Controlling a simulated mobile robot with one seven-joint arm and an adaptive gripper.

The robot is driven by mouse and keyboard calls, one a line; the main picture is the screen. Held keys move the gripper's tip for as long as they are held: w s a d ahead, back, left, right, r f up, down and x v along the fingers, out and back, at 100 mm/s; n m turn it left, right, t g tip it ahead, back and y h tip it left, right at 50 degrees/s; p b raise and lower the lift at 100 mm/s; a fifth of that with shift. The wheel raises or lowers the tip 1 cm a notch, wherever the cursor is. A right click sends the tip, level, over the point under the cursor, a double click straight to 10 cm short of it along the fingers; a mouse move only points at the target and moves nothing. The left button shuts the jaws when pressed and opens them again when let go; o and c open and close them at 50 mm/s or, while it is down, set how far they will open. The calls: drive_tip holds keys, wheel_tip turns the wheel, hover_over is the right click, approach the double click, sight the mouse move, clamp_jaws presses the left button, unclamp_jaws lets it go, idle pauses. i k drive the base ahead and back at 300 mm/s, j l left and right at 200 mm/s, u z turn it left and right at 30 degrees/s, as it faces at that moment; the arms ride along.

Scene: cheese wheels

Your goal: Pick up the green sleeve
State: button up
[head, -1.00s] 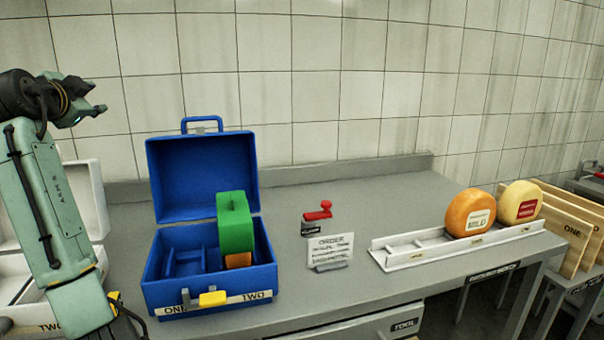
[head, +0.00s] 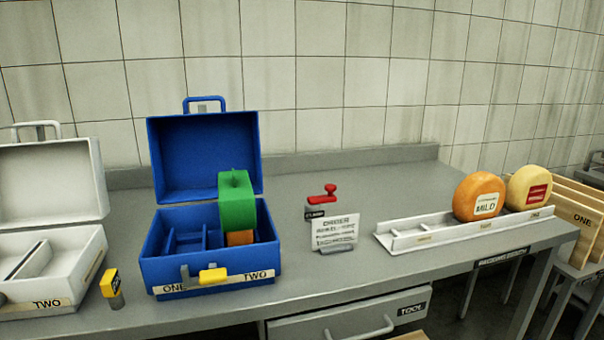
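The green sleeve (head: 237,203) stands upright in the right-hand compartment of the open blue case (head: 212,289), on the side labelled TWO. An orange piece (head: 240,238) shows just under the sleeve, and the sleeve covers its upper part. The sleeve rises above the case's front wall, in front of the raised lid. The left compartments of the blue case look empty. My gripper is not in view now.
An open white case (head: 85,272) stands at left, with a small yellow-topped item (head: 112,287) beside it. An order card (head: 336,232) and red-handled stamp (head: 323,196) stand right of the blue case. A white rack (head: 425,236) holds an orange wheel (head: 479,196) and a yellow wheel (head: 528,188).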

sight(236, 198)
drive_tip(key=i+l+u, duration=0.9)
drive_tip(key=l+u, duration=0.15)
drive_tip(key=l, duration=0.15)
